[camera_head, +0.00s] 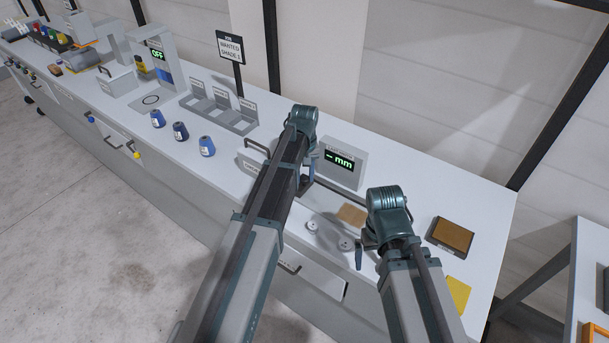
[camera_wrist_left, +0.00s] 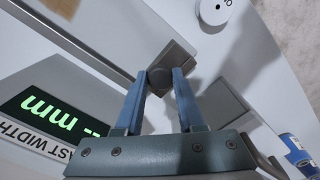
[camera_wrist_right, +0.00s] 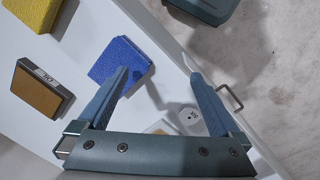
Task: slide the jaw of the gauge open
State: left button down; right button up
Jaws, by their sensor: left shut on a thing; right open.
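The gauge has a grey display box (camera_head: 339,162) reading "-- mm"; its lit face is upside down in the left wrist view (camera_wrist_left: 62,115). A long thin rail (camera_wrist_left: 75,42) runs beside it.
White discs (camera_head: 312,225) lie near the bench's front edge. A tan pad (camera_head: 352,214), a brown block (camera_head: 453,235), a yellow pad (camera_head: 459,293) and a blue pad (camera_wrist_right: 119,60) lie on the right. Blue cones (camera_head: 207,146) and a slotted stand (camera_head: 218,108) are to the left.

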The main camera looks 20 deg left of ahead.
dwell(0.5)
pick_arm(q)
jog(key=s+d, duration=0.1)
jog(key=d, duration=0.1)
jog(key=s+d, duration=0.1)
jog(key=d, duration=0.4)
jog(key=shift+s+d, duration=0.2)
jog(key=shift+s, duration=0.2)
pick_arm(e)
jog(key=shift+a, duration=0.1)
pick_arm(q)
jog(key=c, duration=0.5)
grip_release()
jog(key=shift+d, duration=0.15)
jog(key=shift+c, duration=0.2)
pick_arm(e)
jog(key=shift+r, duration=0.1)
